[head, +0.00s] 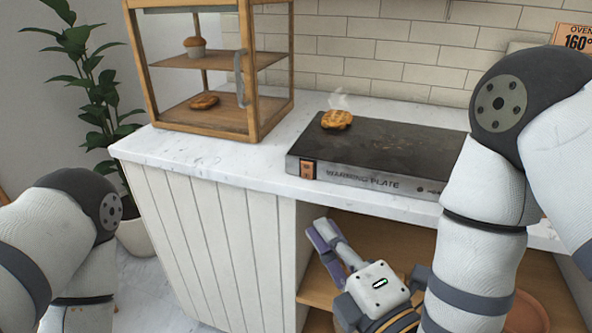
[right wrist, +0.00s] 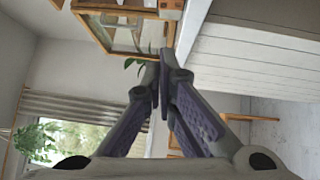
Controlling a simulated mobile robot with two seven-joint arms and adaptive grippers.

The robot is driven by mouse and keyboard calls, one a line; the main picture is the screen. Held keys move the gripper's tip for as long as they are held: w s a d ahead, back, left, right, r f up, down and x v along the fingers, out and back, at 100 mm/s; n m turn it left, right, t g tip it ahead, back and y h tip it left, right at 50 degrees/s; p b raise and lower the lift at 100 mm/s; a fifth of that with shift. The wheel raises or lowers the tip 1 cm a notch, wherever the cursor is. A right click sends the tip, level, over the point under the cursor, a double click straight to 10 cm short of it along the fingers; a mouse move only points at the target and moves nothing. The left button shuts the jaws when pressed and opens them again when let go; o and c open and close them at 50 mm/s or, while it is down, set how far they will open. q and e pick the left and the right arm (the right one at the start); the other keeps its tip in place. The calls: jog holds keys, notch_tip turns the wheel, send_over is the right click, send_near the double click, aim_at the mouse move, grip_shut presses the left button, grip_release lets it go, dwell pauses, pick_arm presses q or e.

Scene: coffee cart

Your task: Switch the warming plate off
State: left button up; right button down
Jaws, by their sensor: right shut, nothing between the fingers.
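The warming plate (head: 400,150) is a dark, flat slab on the white counter in the head view. Its front face reads "WARMING PLATE". A small orange panel with dark marks (head: 308,169) sits at the left end of that face; I cannot tell its switch position. A steaming pastry (head: 336,119) lies on the plate. My right gripper (head: 322,232) is shut and empty, in front of the counter and lower in the picture than the orange panel, apart from the plate. Its closed fingers also show in the right wrist view (right wrist: 162,88). My left gripper is out of view.
A wooden display case (head: 250,95) with a muffin and a pastry stands left on the counter (head: 210,165). Beneath the counter is an open wooden shelf (head: 400,240). A potted plant (head: 95,90) stands at the far left. The counter between case and plate is clear.

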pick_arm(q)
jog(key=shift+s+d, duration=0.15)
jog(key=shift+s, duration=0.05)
pick_arm(e)
jog(key=shift+s+d, duration=0.15)
jog(key=b, duration=0.2)
send_near(307, 171)
jog(key=w+a, duration=0.1)
jog(key=w+a+r, duration=0.1)
jog(key=a, duration=0.1)
jog(key=w+a, duration=0.2)
jog(key=shift+w+r, duration=0.1)
jog(key=shift+r, duration=0.25)
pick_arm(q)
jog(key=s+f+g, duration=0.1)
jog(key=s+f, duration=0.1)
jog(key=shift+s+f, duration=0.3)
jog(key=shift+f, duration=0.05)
pick_arm(e)
jog(key=shift+w, duration=0.35)
jog(key=shift+r, duration=0.1)
